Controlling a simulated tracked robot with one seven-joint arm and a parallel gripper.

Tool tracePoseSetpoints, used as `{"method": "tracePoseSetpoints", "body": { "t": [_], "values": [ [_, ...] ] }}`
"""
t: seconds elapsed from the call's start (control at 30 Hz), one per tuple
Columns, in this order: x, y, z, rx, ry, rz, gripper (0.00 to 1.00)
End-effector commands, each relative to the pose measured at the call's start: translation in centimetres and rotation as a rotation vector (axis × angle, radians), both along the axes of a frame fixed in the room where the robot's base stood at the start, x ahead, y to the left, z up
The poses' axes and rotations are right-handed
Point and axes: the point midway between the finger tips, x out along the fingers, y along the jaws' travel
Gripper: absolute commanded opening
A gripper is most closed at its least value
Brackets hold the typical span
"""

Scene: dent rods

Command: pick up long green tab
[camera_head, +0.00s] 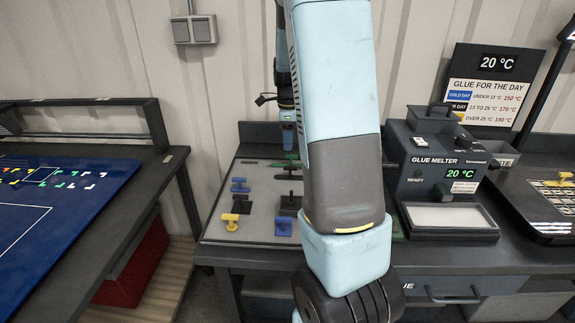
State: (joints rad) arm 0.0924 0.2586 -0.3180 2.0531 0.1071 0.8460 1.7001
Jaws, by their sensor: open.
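A light grey tray (259,210) on the bench holds several small tabs. A green tab (288,164) lies near its back edge, partly hidden by my arm. My gripper (288,145) hangs pointing down at the back of the tray, close to the green tab and small in this view. The fingertips are dark and hard to make out, and I cannot tell how far above the tab they are. Nothing is seen held in it.
Yellow tabs (231,221), blue tabs (239,185) and black tabs (290,201) stand on the tray. The glue melter (436,165) stands to the right. A blue board (60,205) lies on the left table. My arm hides the tray's right side.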

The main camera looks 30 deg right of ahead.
Motion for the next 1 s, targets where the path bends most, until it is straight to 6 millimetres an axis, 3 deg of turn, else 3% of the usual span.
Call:
{"method": "tracePoseSetpoints", "body": {
  "t": [0.1,0.37,0.7,1.0],
  "values": [
    [0.0,-0.1,-1.5,0.0,0.002,0.0,0.44],
    [0.0,-0.2,-3.0,-0.001,0.001,0.001,0.44],
    [0.1,-1.0,-7.1,0.001,0.001,0.002,0.44],
    [0.2,-0.9,-7.5,-0.001,-0.001,0.003,0.44]
  ]
}}
